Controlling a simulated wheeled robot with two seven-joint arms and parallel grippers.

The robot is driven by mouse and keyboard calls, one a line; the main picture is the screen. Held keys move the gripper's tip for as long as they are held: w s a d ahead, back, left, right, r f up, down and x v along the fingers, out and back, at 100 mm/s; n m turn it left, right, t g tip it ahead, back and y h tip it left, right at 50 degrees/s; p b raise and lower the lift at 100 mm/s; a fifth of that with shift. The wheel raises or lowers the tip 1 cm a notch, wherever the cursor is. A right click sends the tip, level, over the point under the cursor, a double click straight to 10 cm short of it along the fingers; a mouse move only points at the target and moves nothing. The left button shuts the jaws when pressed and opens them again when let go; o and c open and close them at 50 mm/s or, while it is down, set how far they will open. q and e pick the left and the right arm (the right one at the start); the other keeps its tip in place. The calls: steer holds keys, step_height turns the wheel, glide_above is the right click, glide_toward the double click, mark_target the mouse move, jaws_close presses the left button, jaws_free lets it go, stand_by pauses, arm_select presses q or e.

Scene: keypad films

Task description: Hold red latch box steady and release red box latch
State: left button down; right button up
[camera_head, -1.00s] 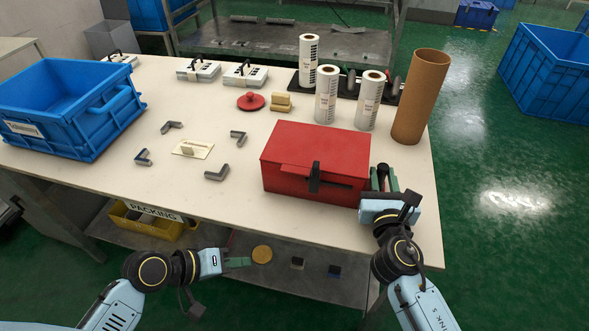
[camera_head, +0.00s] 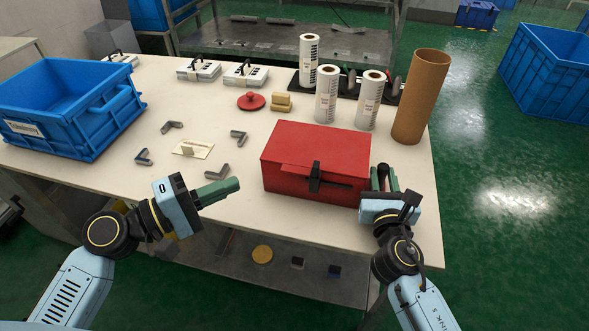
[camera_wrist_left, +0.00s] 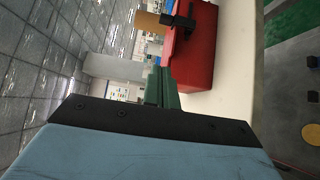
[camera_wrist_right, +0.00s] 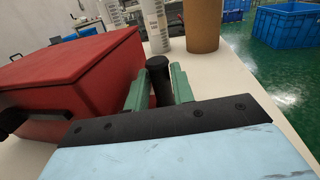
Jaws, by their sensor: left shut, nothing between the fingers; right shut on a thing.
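The red latch box (camera_head: 325,150) stands closed on the table, and its black latch (camera_head: 314,177) is on the front face. The box and latch (camera_wrist_left: 180,20) also show in the left wrist view. My left gripper (camera_head: 232,187) is shut and empty, held left of the box's front and apart from it, pointing toward it. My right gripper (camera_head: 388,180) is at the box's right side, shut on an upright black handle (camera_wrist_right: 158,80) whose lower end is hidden. The right wrist view shows the red box (camera_wrist_right: 75,85) beside that handle.
Behind the box stand white label rolls (camera_head: 326,95) and a brown cardboard tube (camera_head: 421,95). A red round lid (camera_head: 251,101), grey elbow pieces (camera_head: 239,137) and a card (camera_head: 192,149) lie left of it. A blue crate (camera_head: 70,105) fills the table's left end.

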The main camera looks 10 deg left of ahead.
arm_select(q)
steer(key=s+d+x, duration=0.2)
steer(key=x, duration=1.1)
steer(key=shift+s+f, duration=0.1)
steer(key=shift+d, duration=2.6)
arm_select(e)
steer(key=shift+a, duration=0.1)
arm_select(q)
steer(key=w+a+v, duration=0.2)
steer(key=v, duration=1.1)
